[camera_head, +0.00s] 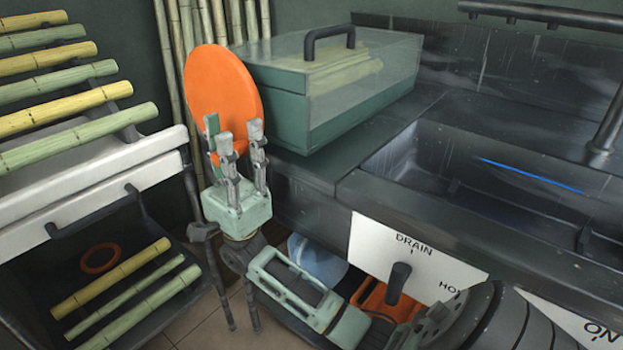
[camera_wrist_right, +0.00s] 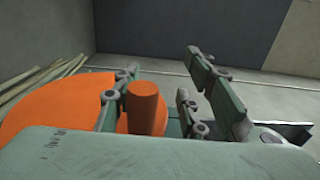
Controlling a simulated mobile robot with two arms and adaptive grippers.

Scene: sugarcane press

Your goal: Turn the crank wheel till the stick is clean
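The crank wheel, an orange disc (camera_head: 222,85), stands upright at the left end of the green box. It also fills the lower left of the right wrist view (camera_wrist_right: 50,108). Its orange handle peg (camera_wrist_right: 147,108) sticks up between the fingers of my right gripper, nearer the left finger. My right gripper (camera_head: 238,140) is in front of the wheel, its fingers spread, with a gap between the peg and the right-hand fingers. My left gripper is not in view. I cannot tell which stick is the task's stick.
A green box with a clear lid (camera_head: 285,105) stands beside the wheel, cane pieces inside. Yellow and green canes (camera_head: 60,108) lie on a rack at left, more below. A dark sink (camera_head: 500,190) and a "DRAIN" panel (camera_head: 375,247) are at right.

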